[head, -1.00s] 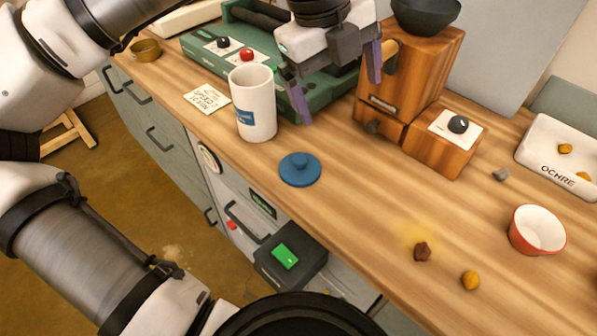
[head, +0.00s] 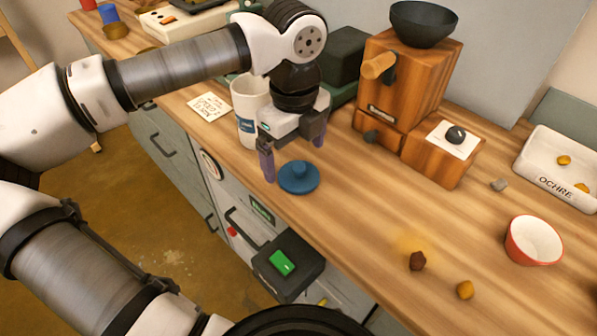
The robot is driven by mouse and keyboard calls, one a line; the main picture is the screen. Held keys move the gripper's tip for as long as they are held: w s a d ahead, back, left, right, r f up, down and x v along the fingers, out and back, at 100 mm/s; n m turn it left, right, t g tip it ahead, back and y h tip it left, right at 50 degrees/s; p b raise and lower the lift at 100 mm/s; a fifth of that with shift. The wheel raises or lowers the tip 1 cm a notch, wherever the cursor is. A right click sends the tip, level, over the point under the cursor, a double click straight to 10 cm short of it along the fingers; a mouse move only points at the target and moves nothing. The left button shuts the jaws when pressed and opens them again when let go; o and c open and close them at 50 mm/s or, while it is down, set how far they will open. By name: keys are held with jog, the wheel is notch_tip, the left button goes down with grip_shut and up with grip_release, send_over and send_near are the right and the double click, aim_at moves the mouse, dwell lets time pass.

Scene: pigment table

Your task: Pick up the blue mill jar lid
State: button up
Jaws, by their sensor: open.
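The blue mill jar lid (head: 299,178) is a round blue disc with a knob on top. It lies flat on the wooden worktop near its front edge. My gripper (head: 293,160) is open, with purple fingers pointing down. It is just above and behind the lid in the head view, one finger left of the lid's knob and the other behind it to the right. I cannot tell whether a finger touches the lid. The gripper holds nothing.
A white mug (head: 246,108) stands close behind the gripper, partly hidden by it. A wooden mill (head: 398,95) with a dark bowl stands to the right. A red-and-white bowl (head: 533,240), ochre lumps (head: 465,290) and an OCHRE tray (head: 540,165) lie farther right. Worktop right of the lid is clear.

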aim_at(298, 166)
jog(key=f, duration=0.4)
jog(key=shift+d+f+p, duration=0.2)
jog(key=shift+d+p, duration=0.1)
jog(key=shift+p, duration=0.1)
jog(key=shift+w, duration=0.1)
jog(key=shift+c, duration=0.4)
jog(key=c, duration=1)
